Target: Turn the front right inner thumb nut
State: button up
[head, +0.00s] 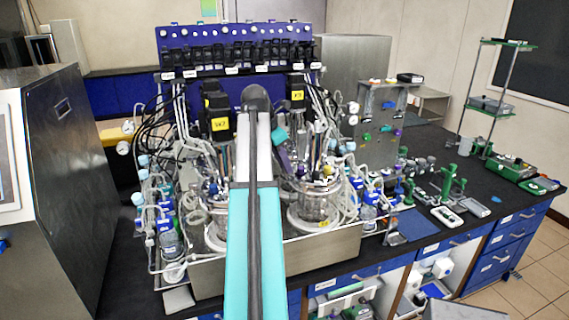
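Two glass bioreactor vessels stand in a steel-fronted station on the bench. The right vessel (314,207) shows to the right of my arm, with its steel head plate and a crowd of tubes and ports on top. The left vessel (214,207) is partly behind my arm. The thumb nuts are too small to make out among the fittings. My arm reaches up the middle of the picture. A teal wrist part shows just right of its far end, above and left of the right vessel's top. My gripper's fingers cannot be made out there, nor any contact with a nut.
Black motors with yellow labels (220,124) stand above the vessels, before a blue pump rack (235,48). Bottles with blue caps (368,214) and tubing crowd both sides. A steel cabinet (62,190) stands left. The bench right holds small tools and a green-shelved stand (492,104).

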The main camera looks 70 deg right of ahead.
grip_shut()
jog(key=shift+w+d+m+g+y, duration=0.1)
jog(key=shift+m+g+y, duration=0.05)
jog(key=shift+m, duration=0.5)
jog(key=shift+w+d+m+g+y, duration=0.1)
jog(key=shift+m+g+y, duration=0.05)
jog(key=shift+m, duration=0.5)
jog(key=shift+m+y, duration=0.3)
jog(key=shift+m, duration=0.7)
jog(key=o, duration=0.7)
grip_release()
